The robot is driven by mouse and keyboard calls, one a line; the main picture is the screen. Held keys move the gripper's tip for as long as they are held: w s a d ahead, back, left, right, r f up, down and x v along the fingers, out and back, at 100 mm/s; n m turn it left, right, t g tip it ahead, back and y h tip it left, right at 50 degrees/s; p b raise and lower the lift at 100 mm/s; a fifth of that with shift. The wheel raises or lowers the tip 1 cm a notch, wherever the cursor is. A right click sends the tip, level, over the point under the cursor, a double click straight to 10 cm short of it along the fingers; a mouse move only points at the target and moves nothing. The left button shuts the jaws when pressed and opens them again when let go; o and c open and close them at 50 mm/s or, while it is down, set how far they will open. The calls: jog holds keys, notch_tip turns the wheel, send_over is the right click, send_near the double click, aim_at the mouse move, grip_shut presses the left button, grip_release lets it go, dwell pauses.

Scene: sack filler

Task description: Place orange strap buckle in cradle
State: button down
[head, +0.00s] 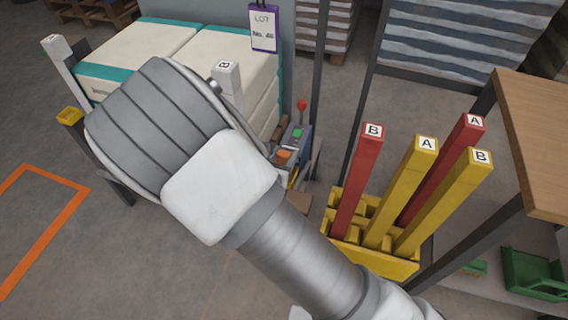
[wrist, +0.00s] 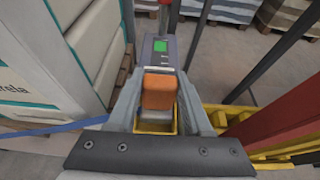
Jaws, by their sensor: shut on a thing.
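The orange strap buckle (wrist: 158,92) sits between the two grey fingers of my gripper (wrist: 159,82) in the wrist view, and the gripper is shut on it. In the head view the buckle (head: 284,155) shows as a small orange block beside my wrist, in front of a grey device. A yellow holder (wrist: 155,127), which may be the cradle, shows just below the buckle in the wrist view. I cannot tell whether the buckle touches it. My arm hides most of my gripper in the head view.
The grey device with a green screen (head: 297,133) stands just beyond the buckle. Stacked white sacks (head: 235,50) lie at left. A yellow rack (head: 375,258) with red and yellow lettered posts stands at right, near a wooden table (head: 535,130). Dark uprights stand close by.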

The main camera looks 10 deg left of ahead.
aim_at(284, 163)
jog(key=shift+f+b, duration=0.4)
jog(key=shift+f, duration=1)
jog(key=shift+f, duration=0.15)
jog(key=shift+c, duration=1.6)
grip_release()
